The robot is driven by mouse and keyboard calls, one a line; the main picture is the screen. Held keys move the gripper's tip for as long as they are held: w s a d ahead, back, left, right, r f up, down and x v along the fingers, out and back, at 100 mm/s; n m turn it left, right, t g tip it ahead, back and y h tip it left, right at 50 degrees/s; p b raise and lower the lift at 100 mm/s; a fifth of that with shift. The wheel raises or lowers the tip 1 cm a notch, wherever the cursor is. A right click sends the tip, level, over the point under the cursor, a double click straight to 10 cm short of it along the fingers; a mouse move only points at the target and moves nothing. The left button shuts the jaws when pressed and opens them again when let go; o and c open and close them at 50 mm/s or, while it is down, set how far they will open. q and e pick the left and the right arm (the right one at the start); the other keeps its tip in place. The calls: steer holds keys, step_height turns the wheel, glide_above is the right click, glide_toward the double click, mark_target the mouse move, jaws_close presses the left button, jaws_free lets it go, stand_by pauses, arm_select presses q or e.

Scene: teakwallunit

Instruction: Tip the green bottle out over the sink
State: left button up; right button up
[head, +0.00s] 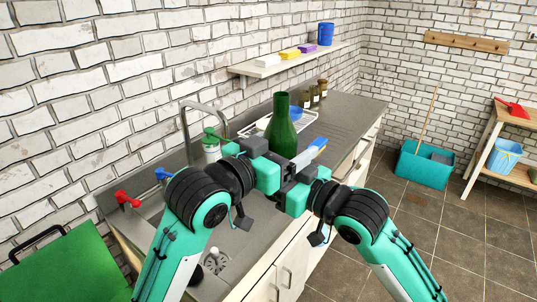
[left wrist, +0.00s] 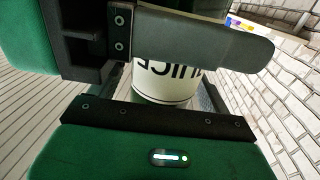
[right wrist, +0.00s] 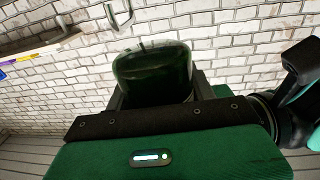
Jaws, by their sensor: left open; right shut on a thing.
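The green bottle (head: 282,128) stands upright in the head view, its lower part hidden behind my grippers. My right gripper (head: 298,178) is shut on it. In the right wrist view the dark green bottle (right wrist: 152,75) fills the space between the fingers. My left gripper (head: 265,168) is open, close beside the bottle's left. The left wrist view shows a white round surface with dark, inverted letters (left wrist: 165,80) beyond a finger; I cannot tell if it is the bottle's label. The sink (head: 216,260) is low in the head view, largely hidden by my left arm.
A tall faucet (head: 187,130) and a white bottle with a green cap (head: 211,150) stand by the wall. A dish rack (head: 256,127) and brown jars (head: 315,97) are behind the green bottle. The counter's far right (head: 358,106) is clear. A shelf (head: 275,67) hangs above.

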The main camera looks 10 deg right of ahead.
arm_select(q)
steer(key=shift+w+d, duration=0.3)
steer(key=shift+d, duration=0.1)
steer(key=c, duration=1.5)
arm_select(e)
steer(key=o, duration=0.9)
arm_select(q)
steer(key=shift+o, duration=0.2)
arm_select(e)
steer(key=o, duration=0.4)
steer(key=shift+o, duration=0.2)
